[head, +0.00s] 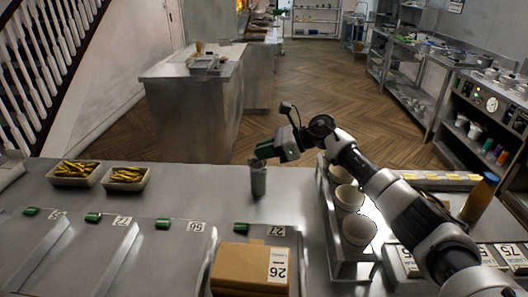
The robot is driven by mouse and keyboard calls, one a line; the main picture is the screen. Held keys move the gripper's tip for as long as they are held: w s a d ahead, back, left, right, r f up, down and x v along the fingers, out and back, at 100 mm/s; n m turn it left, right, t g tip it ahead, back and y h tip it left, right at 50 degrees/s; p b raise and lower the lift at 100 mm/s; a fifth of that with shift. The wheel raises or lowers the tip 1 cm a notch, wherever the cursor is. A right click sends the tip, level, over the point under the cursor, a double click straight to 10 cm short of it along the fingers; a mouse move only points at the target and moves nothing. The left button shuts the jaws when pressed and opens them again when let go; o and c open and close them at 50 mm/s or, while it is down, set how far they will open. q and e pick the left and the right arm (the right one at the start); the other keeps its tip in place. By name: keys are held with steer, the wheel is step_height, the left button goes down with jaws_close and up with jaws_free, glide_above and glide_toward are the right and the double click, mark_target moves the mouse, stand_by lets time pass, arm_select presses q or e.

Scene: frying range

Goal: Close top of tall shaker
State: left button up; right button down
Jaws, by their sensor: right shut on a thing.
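The tall shaker (258,182) is a small grey cylinder. It stands upright on the steel counter, near its far edge. My right gripper (262,156) reaches in from the right and is at the shaker's upper end. It is shut on the shaker's top, and the fingers hide most of that top. Whether the top is fully seated cannot be told at this size. My left gripper is not in view.
Two trays of yellow-green food (75,184) stand at the counter's left. A cardboard box (250,270) is at the front. A metal rack with white cups (350,198) stands right of the shaker, below my right arm. Counter around the shaker is clear.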

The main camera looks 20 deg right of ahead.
steer(key=shift+f, duration=0.15)
stand_by(0.4)
steer(key=c, duration=1.3)
jaws_free()
steer(key=shift+w+d, duration=0.1)
steer(key=shift+b+v, duration=1.8)
steer(key=shift+v, duration=3.6)
steer(key=shift+o, duration=0.2)
steer(key=shift+w, duration=0.1)
